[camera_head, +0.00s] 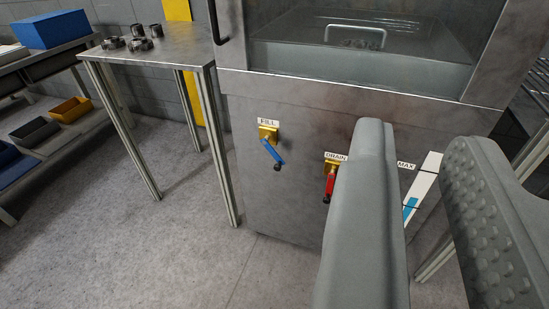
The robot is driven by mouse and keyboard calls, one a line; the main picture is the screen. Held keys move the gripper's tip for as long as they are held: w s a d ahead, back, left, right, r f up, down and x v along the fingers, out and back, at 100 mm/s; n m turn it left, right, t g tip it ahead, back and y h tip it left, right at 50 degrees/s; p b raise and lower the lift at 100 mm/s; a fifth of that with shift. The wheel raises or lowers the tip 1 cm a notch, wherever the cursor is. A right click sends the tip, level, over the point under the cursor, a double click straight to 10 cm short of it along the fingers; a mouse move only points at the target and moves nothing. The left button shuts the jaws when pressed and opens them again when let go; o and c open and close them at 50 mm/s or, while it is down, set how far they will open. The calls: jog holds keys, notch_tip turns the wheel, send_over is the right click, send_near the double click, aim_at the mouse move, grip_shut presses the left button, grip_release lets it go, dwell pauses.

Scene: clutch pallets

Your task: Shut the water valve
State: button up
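A steel machine cabinet (300,200) fills the middle of the view. A valve labelled FILL (268,123) has a brass body and a blue lever handle (272,153) that slants down to the right. To its right, a valve labelled DRAIN (335,157) has a red handle (330,183) pointing down, partly hidden by my left finger. My gripper (430,150) is open, with its two grey fingers wide apart at the right.
A metal table (165,48) with several dark round parts stands left of the cabinet. A rack at far left holds a blue box (50,28) and a yellow bin (70,108). A white level gauge marked MAX (422,188) is between my fingers. Floor at lower left is clear.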

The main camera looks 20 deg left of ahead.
jog(key=shift+m+g+y, duration=0.3)
jog(key=shift+m+g, duration=0.2)
jog(key=shift+g, duration=0.3)
jog(key=w+f, duration=0.1)
jog(key=w, duration=0.3)
jog(key=w+a+f, duration=0.1)
jog(key=w+f, duration=0.1)
jog(key=w, duration=0.2)
jog(key=w+f, duration=0.2)
jog(key=w, duration=0.2)
jog(key=shift+w+a, duration=0.25)
jog(key=shift+a, duration=0.1)
grip_shut()
jog(key=m+g+y, duration=0.2)
jog(key=g+y, duration=0.1)
jog(key=g, duration=0.3)
send_over(279, 163)
jog(key=s+d, duration=0.3)
jog(key=s, duration=0.1)
notch_tip(279, 163, down, 37)
jog(key=shift+w+a+f, duration=0.1)
jog(key=shift+a+f, duration=0.25)
jog(key=shift+f, duration=0.4)
jog(key=shift+w+a+f, duration=0.1)
jog(key=shift+a+f, duration=0.25)
jog(key=shift+f, duration=0.4)
jog(key=shift+f, duration=0.15)
